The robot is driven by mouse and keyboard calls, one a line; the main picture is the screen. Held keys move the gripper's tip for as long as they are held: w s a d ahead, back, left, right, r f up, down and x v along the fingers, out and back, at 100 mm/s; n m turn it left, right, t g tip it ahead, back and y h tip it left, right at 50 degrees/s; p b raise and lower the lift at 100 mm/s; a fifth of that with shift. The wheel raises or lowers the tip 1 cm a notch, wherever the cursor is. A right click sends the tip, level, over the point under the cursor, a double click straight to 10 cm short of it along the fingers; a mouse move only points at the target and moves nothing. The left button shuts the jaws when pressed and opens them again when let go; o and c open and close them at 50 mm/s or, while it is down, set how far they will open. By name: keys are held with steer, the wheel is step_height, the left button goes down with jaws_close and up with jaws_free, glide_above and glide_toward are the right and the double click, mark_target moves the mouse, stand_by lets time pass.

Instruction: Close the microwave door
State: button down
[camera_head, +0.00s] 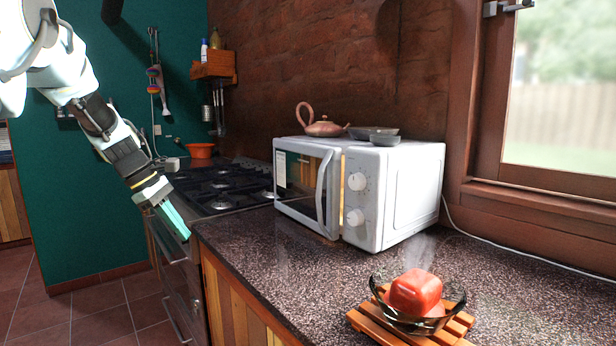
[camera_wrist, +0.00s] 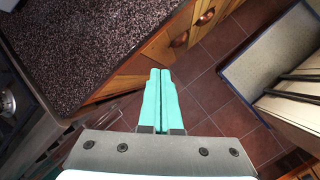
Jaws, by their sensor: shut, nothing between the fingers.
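The white microwave (camera_head: 405,195) stands on the speckled counter against the brick wall. Its door (camera_head: 296,203) has a dark window and a white vertical handle (camera_head: 324,192) on the right side. The door is slightly ajar: a narrow, warm-lit gap shows between its handle side and the panel with the knobs. My gripper (camera_head: 185,236) is left of the microwave, just off the counter's front left corner, pointing down and apart from the door. Its teal fingers are together and empty in the wrist view (camera_wrist: 160,72). The microwave is not in the wrist view.
A teapot (camera_head: 324,128) and grey dishes (camera_head: 373,133) sit on the microwave. A glass bowl (camera_head: 452,301) with a red block stands on a wooden trivet (camera_head: 366,325) at front right. The stove (camera_head: 222,187) is behind my gripper. Counter (camera_head: 268,262) before the microwave is clear.

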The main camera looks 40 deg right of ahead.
steer(key=s+d+r+n+g+h+p, duration=0.1)
steer(key=s+d+r+g+p, duration=0.1)
steer(key=d+r, duration=0.6)
steer(key=s+d+r+n+g+h+p, duration=0.1)
steer(key=s+d+r+g+p, duration=0.2)
steer(key=d, duration=0.8)
steer(key=t+p, duration=0.1)
steer(key=p, duration=0.3)
glide_toward(330, 203)
step_height(330, 203, down, 3)
steer(key=a, duration=0.2)
steer(key=shift+s+d+f, duration=0.2)
steer(key=shift+s+d, duration=0.4)
steer(key=shift+s, duration=0.25)
steer(key=shift+s+d+r+n+t+h+p, duration=0.1)
steer(key=shift+s+d+n+t+h+p, duration=0.1)
steer(key=shift+d, duration=0.3)
steer(key=shift+s+d+n+t+h+p, duration=0.1)
steer(key=shift+s+d+n, duration=0.1)
steer(key=shift+d, duration=0.35)
steer(key=shift+s+d+n+t+h+p, duration=0.1)
steer(key=shift+s+d+n+p, duration=0.1)
steer(key=shift+d, duration=0.3)
